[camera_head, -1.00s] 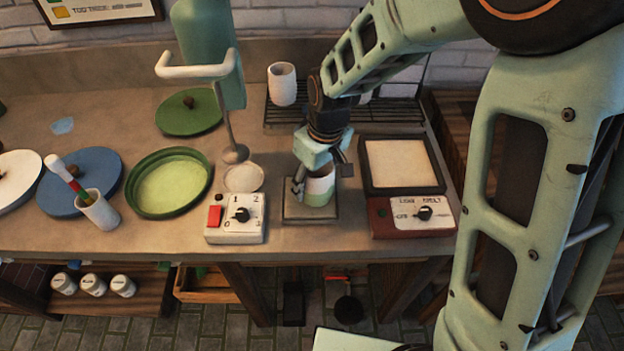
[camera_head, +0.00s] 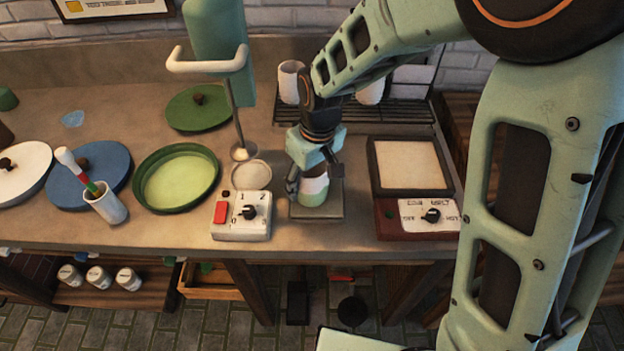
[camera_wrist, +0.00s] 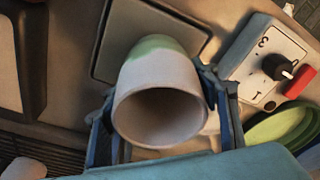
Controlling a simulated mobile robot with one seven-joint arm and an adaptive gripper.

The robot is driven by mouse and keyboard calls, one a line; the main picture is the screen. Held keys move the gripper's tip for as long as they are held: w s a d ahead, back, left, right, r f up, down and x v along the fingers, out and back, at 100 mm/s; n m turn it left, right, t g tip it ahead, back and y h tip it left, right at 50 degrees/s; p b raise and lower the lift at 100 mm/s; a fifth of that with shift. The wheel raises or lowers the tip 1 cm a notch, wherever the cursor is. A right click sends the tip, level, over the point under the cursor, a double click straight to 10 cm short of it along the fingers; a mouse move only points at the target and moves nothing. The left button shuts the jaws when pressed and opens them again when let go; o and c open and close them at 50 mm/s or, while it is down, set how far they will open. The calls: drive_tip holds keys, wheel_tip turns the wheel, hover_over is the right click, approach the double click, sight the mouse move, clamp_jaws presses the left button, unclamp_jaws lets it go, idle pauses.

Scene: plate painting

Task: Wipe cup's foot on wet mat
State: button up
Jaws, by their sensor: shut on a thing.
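My gripper (camera_head: 313,180) points down at the bench and is shut around a cup (camera_head: 314,190), with one finger on each side. The cup is off-white above and pale green toward its foot. In the wrist view the cup (camera_wrist: 160,88) shows its open mouth toward the camera, with the gripper's fingers (camera_wrist: 162,98) at its sides. The cup is over the left-middle part of the square grey-brown mat (camera_head: 336,202), its foot low at the mat. The mat also shows in the wrist view (camera_wrist: 112,48). Whether the foot touches is hard to tell.
A white control box (camera_head: 240,216) with a knob and red switch stands left of the mat. A framed pale tray (camera_head: 408,166) and dark red control box (camera_head: 395,226) are to the right. A green dish (camera_head: 178,177) lies left. More cups stand on the rack (camera_head: 400,112) behind.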

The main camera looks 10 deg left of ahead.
wheel_tip(320, 180, up, 8)
drive_tip(key=p, duration=0.6)
idle(0.4)
idle(0.4)
